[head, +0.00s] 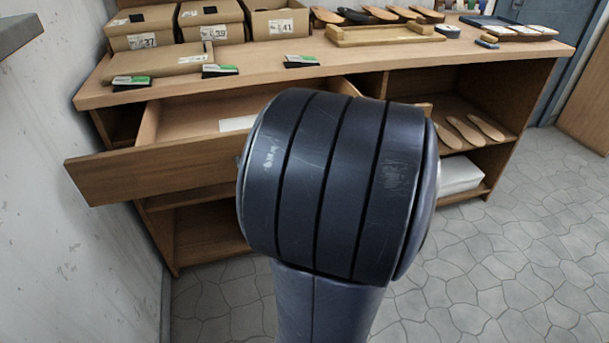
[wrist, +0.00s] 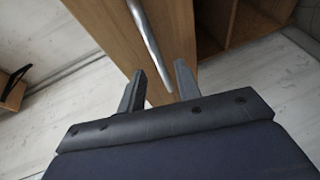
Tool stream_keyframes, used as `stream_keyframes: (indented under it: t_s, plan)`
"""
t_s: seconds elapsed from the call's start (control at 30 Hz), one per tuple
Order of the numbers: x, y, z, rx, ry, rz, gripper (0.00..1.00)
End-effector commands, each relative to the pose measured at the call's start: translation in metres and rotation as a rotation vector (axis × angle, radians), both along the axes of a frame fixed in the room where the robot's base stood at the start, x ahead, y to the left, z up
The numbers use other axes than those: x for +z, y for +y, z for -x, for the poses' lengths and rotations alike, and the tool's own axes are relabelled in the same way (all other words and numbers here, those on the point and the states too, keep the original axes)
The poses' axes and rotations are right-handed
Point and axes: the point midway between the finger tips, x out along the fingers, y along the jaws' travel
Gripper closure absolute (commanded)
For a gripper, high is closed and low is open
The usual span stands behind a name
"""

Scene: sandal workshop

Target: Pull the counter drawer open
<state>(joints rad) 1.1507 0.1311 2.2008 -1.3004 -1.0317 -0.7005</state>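The counter drawer (head: 150,168) stands pulled out from under the wooden counter (head: 370,62), its inside showing in the head view. My arm hides its right part and its handle there. In the wrist view the wooden drawer front (wrist: 105,22) fills the upper middle, with a curved metal bar handle (wrist: 149,42) on it. My gripper (wrist: 159,70) is open, its two dark fingers apart. The handle's lower end shows between the fingers, with gaps to both; I cannot tell how deep it sits between them. My gripper is hidden in the head view.
Numbered shoeboxes (head: 206,22), small cards and a wooden tray (head: 385,36) stand on the counter. Sandal soles (head: 462,132) lie on the open right shelf. A wall (head: 60,240) is close at left. The tiled floor (head: 510,260) is clear at right.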

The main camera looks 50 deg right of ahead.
Motion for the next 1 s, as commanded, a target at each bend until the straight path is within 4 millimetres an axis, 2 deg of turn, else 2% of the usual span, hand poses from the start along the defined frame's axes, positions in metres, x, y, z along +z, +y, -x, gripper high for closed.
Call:
stream_keyframes:
  t_s: [0.2,0.5,0.73,1.0]
  plan:
    - [0.008,0.004,0.033,-0.006,-0.001,-0.001,0.68]
    - [0.014,0.009,0.067,-0.005,-0.001,-0.001,0.68]
    - [0.016,0.012,0.079,-0.001,0.000,-0.001,0.68]
    - [0.015,0.012,0.081,0.000,0.000,-0.001,0.68]
